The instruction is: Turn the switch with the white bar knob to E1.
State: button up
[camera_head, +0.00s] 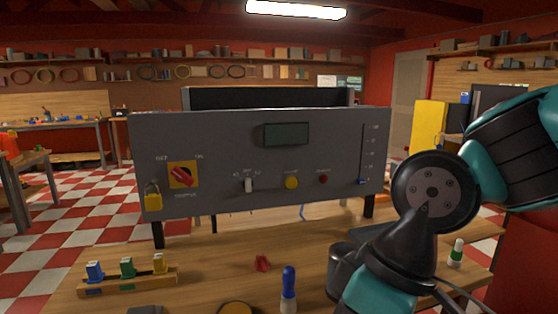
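The switch with the white bar knob (249,185) is on the front of a grey control panel (220,150), a little left of the panel's lower middle. Its bar looks upright. Small white marks sit at its upper left and upper right, too small to read for certain. My arm, teal and black, fills the right side of the view and covers nothing of this switch. My gripper is not in the picture, so its state is hidden.
The panel also carries a red rotary handle on a yellow plate (182,175), a yellow padlock (153,196), a yellow button (291,182), a red button (323,179) and a blue slider (362,181). A blue-handled tool (288,287) and a red piece (262,263) are on the wooden table (215,262) before it.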

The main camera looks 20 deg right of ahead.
aim_at(248, 184)
jog(key=u, duration=1)
jog(key=i, duration=0.4)
jog(key=z, duration=0.45)
